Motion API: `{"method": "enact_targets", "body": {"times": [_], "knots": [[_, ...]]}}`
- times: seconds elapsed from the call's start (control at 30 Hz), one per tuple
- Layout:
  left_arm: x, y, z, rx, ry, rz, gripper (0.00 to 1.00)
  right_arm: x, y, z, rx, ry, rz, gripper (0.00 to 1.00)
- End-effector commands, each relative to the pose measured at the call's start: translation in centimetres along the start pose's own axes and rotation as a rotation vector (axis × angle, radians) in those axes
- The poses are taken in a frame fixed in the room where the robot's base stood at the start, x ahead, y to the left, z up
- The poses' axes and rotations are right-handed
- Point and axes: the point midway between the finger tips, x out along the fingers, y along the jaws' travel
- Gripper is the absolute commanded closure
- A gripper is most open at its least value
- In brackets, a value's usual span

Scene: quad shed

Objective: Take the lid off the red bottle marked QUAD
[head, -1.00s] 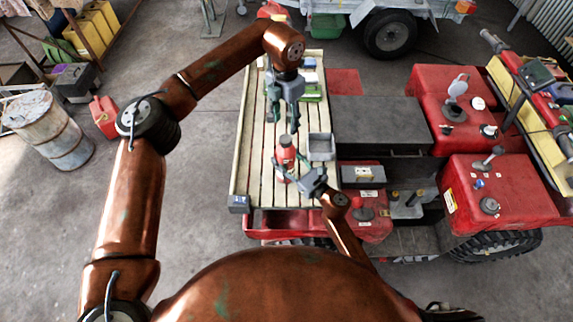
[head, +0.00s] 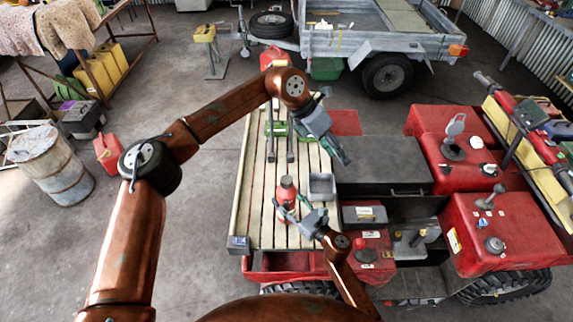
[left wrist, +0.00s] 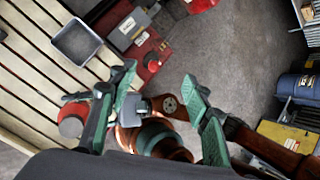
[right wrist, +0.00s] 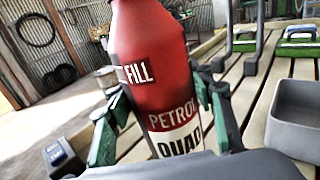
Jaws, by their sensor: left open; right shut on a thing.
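The red bottle (head: 286,189) stands upright on the slatted wooden bench at its near part. In the right wrist view the bottle (right wrist: 150,50) reads FILL, PETROL and QUAD, and its top is cut off. My right gripper (head: 291,209) is shut around the bottle's body. My left gripper (head: 343,157) is open and empty, above and to the right of the bottle. In the left wrist view the bottle (left wrist: 72,124) shows left of the open fingers. I cannot tell clearly whether the lid is on its top.
A grey tray (head: 321,186) sits just right of the bottle and looks empty. Green-based items (head: 277,129) stand farther back on the bench (head: 252,190). A dark box lid (head: 380,160) and red quad parts (head: 500,225) lie to the right.

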Motion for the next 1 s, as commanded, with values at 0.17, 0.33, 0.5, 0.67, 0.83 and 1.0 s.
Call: {"method": "enact_targets", "body": {"times": [0.17,0.33,0.5,0.67,0.83,1.0], "knots": [[-2.2,-5.0,6.3,0.047,-0.246,-0.166,0.55,0.0,0.0,0.0,0.0,0.0,-0.001,1.0],[-6.3,-8.4,12.3,0.043,-0.499,-0.294,0.55,0.0,0.0,0.0,0.0,0.0,-0.001,1.0],[-11.9,-9.5,18.0,-0.028,-0.761,-0.384,0.55,0.0,0.0,0.0,0.0,0.0,-0.001,1.0],[-17.5,-7.5,22.4,-0.17,-1.004,-0.415,0.55,0.0,0.0,0.0,0.0,0.0,0.0,1.0],[-21.9,-1.9,25.1,-0.404,-1.204,-0.371,0.55,0.0,0.0,0.0,0.0,0.0,0.0,1.0],[-22.7,5.6,25.0,-0.687,-1.289,-0.246,0.55,0.0,0.0,0.0,0.0,0.0,0.0,1.0]]}}
